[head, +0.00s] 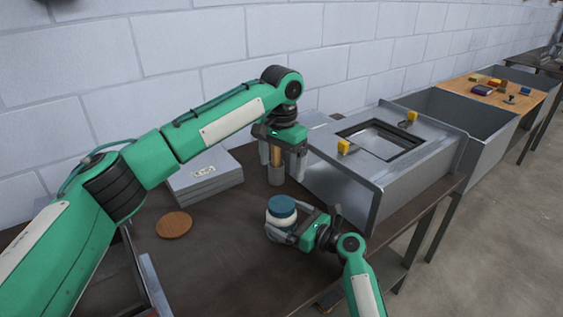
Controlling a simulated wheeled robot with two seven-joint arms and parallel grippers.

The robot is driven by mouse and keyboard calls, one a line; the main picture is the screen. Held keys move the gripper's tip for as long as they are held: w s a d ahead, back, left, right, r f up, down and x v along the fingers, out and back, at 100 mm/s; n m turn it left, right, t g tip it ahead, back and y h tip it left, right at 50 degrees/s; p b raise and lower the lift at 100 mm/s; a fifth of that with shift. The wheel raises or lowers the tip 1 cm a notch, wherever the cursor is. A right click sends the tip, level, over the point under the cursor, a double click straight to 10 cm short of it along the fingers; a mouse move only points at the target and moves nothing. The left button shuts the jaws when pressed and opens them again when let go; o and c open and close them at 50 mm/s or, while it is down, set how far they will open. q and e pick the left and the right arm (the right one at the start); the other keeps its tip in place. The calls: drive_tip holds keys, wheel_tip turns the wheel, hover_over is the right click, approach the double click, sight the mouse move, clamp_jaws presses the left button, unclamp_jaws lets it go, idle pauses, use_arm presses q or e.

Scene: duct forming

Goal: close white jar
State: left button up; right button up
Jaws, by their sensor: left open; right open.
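The white jar (281,217) stands upright on the dark table in the head view, with a round blue piece (281,205) at its top. I cannot tell whether that piece is a seated lid. My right gripper (282,234) is open low at the jar, with a finger close in front of it; contact is unclear. My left gripper (281,165) is open above and behind the jar, its fingers on either side of a wooden-handled tool (276,178) with a grey lower end. A flat round brown disc (174,225) lies on the table to the left.
A stack of grey slabs (205,180) lies at the back left. The dark table (215,260) is clear between the disc and the jar.

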drive_tip(key=v, duration=1.1)
drive_tip(key=shift+b, duration=0.4)
drive_tip(key=shift+s+d, duration=0.1)
drive_tip(key=shift+d, duration=0.05)
